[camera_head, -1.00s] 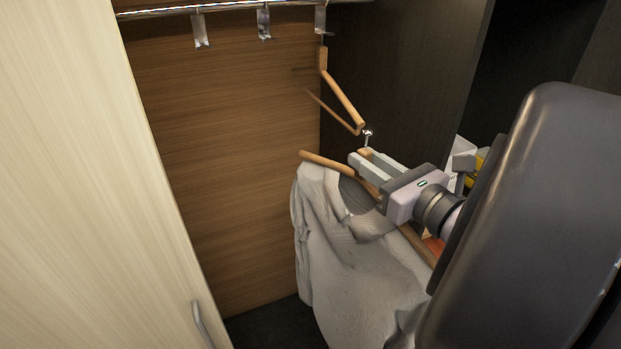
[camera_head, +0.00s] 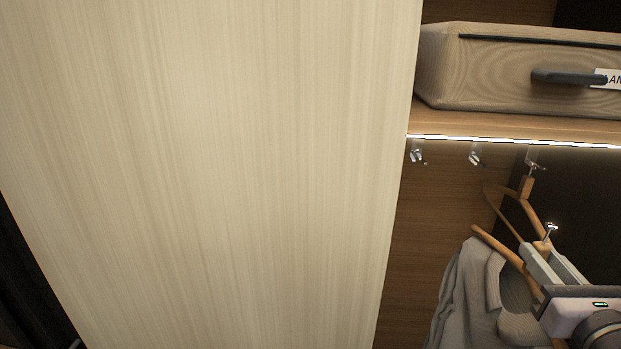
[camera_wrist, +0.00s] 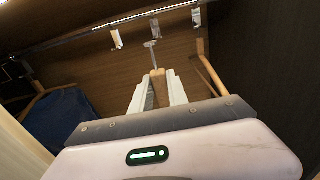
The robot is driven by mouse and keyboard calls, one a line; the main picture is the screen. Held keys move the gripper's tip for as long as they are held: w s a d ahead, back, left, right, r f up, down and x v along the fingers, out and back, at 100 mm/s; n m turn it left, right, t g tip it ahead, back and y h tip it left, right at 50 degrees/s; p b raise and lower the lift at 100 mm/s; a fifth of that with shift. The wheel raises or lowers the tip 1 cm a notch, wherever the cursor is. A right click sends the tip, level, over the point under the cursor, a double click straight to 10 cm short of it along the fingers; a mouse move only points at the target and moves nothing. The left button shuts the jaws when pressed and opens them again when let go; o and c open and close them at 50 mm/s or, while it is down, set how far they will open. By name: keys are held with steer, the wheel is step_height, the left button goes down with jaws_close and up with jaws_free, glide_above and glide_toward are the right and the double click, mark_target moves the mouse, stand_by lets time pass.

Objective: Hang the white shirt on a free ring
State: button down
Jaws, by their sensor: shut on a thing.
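The white shirt (camera_head: 465,300), looking pale grey, hangs on a wooden hanger (camera_head: 492,242) at the lower right of the head view. My gripper (camera_head: 541,248) is shut on the hanger's wooden neck, with the metal hook (camera_head: 550,231) standing up above the jaws. In the wrist view the jaws (camera_wrist: 156,90) hold the neck (camera_wrist: 157,80) upright. Two rings, left (camera_head: 416,154) and middle (camera_head: 475,155), hang empty under the lit shelf. The right ring (camera_head: 534,158) bears another wooden hanger (camera_head: 527,188). The held hook is below the rings.
A pale door panel (camera_head: 210,170) fills the left of the head view, its edge close to the left ring. A dark blue item (camera_wrist: 60,122) shows at the left in the wrist view.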

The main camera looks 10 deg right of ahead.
steer(key=p+x, duration=0.4)
steer(key=x, duration=1.8)
steer(key=shift+w+d, duration=0.2)
steer(key=shift+w, duration=0.15)
steer(key=shift+w+f, duration=0.1)
steer(key=shift+w, duration=0.1)
steer(key=shift+w+d, duration=0.1)
steer(key=shift+w, duration=0.2)
steer(key=shift+w, duration=0.35)
steer(key=shift+w+d, duration=0.15)
steer(key=shift+w, duration=0.15)
steer(key=shift+w, duration=0.3)
steer(key=shift+w+d, duration=0.15)
steer(key=shift+w, duration=0.15)
stand_by(0.4)
steer(key=shift+w, duration=0.4)
